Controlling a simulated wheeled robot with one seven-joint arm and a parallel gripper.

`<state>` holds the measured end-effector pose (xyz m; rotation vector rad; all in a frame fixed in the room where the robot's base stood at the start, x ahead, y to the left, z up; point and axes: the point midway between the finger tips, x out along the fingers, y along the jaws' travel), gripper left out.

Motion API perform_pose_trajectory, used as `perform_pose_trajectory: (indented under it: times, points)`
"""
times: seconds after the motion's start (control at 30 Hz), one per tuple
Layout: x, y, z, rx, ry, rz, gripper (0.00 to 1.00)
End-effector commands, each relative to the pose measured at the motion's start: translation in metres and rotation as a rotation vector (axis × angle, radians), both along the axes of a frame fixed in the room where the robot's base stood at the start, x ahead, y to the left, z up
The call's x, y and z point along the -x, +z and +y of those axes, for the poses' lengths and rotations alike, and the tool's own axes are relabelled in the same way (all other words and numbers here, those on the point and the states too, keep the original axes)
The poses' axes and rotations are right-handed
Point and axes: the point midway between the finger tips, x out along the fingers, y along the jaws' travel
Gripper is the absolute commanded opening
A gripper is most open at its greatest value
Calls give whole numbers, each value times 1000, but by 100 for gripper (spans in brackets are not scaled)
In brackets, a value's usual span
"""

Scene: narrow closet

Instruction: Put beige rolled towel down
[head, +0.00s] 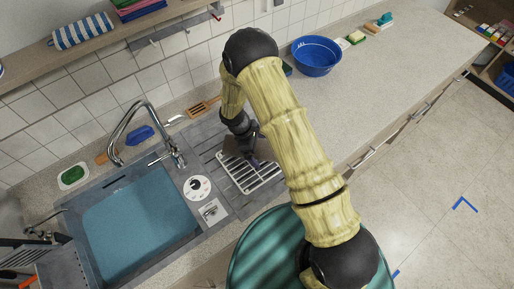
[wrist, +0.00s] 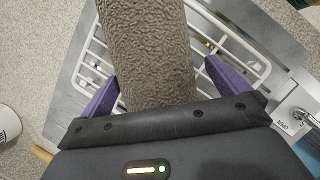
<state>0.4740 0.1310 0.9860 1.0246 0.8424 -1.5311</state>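The beige rolled towel (wrist: 148,50) is a fuzzy grey-brown roll in the wrist view, running from the top edge down between my fingers. My gripper (wrist: 160,72) has its two purple fingers on either side of the roll. A gap shows between the right finger and the towel; the left finger is at or very near its edge. The towel lies over a white wire rack (wrist: 232,40). In the head view my gripper (head: 255,158) is low above the rack (head: 250,180), and my arm mostly hides the towel.
A sink (head: 140,225) with blue water and a tall faucet (head: 122,125) are left of the rack. A blue basin (head: 317,56) stands on the counter (head: 375,80) at the back right. A shelf with a striped towel roll (head: 82,31) hangs above.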

Motion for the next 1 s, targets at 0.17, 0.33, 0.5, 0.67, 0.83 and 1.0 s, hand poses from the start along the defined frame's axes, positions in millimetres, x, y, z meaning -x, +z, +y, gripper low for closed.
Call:
perform_pose_trajectory:
  times: [0.17, 0.33, 0.5, 0.67, 0.83, 1.0]
  points:
    - [0, 1, 0, 0, 0, 0, 100]
    - [-1, 6, 2, -2, -1, -2, 100]
    - [-2, 24, 11, -2, 2, -4, 100]
    - [-4, 47, 22, -2, 4, -4, 100]
    - [-7, 76, 34, -4, 3, -6, 100]
    - [-8, 101, 43, -3, 2, -4, 100]
